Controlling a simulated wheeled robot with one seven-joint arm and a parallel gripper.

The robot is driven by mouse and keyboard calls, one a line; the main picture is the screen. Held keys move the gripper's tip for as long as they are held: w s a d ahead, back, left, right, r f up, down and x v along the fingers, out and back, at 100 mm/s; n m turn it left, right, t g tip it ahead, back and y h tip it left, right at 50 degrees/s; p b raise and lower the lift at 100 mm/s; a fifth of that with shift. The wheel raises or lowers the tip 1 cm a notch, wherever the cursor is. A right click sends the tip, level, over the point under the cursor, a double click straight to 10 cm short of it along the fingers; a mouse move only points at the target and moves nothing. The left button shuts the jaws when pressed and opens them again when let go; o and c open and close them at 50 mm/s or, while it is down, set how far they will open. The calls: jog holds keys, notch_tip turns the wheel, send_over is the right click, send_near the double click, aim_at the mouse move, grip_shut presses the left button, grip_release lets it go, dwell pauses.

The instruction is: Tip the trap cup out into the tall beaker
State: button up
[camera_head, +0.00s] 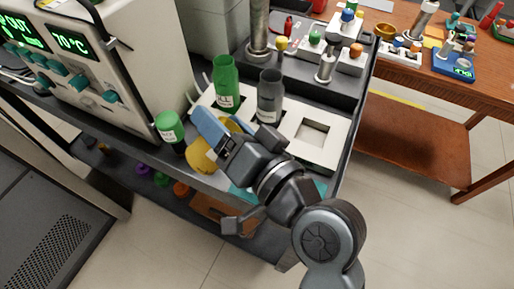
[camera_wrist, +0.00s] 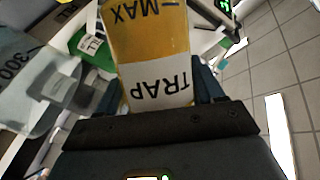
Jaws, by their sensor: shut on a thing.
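A yellow cup with a white label reading TRAP and a MAX mark (camera_wrist: 157,58) is between the fingers of my gripper (camera_wrist: 160,92). The label reads upside down in the wrist view. In the head view the yellow cup (camera_head: 201,158) shows at my gripper (camera_head: 218,142), partly hidden by a blue finger; its tilt and contents cannot be told. A clear grey vessel marked 300 (camera_wrist: 35,85), perhaps the tall beaker, lies left of the cup in the wrist view, apart from it. I cannot clearly pick it out in the head view.
A green bottle (camera_head: 227,84) and a dark grey bottle (camera_head: 270,98) stand behind my gripper by a white tray with a square recess (camera_head: 333,142). A green-topped jar (camera_head: 170,130) stands at left, near the machine with green readouts (camera_head: 100,60). Small colour-topped items stand at the back.

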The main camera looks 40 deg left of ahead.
jog(key=shift+w+d+r+m+y, duration=0.15)
jog(key=shift+m+y, duration=0.1)
jog(key=shift+m, duration=0.45)
jog(key=shift+w+r+m+y, duration=0.1)
jog(key=shift+r+m+y, duration=0.1)
jog(key=shift+m, duration=0.5)
jog(key=shift+w+d+r+m+y, duration=0.15)
jog(key=shift+m+y, duration=0.1)
jog(key=shift+m, duration=0.45)
dwell(0.7)
jog(key=shift+w+d+f+m+t+y+b, duration=0.35)
jog(key=shift+w+f+m+b, duration=0.3)
jog(key=shift+m+b, duration=0.25)
dwell(0.3)
jog(key=shift+w+r+m+t, duration=0.15)
jog(key=shift+m+t, duration=0.1)
jog(key=shift+m, duration=0.65)
dwell(0.4)
jog(key=shift+w+d+r+m+y, duration=0.1)
jog(key=shift+r+m+y, duration=0.1)
jog(key=shift+r+m, duration=0.3)
jog(key=shift+w+d+r+m+y, duration=0.15)
jog(key=shift+r+m, duration=0.1)
jog(key=shift+m, duration=0.35)
dwell(0.4)
jog(key=shift+w+d+m+t, duration=0.15)
jog(key=shift+m+t, duration=0.45)
jog(key=shift+m, duration=0.3)
dwell(0.3)
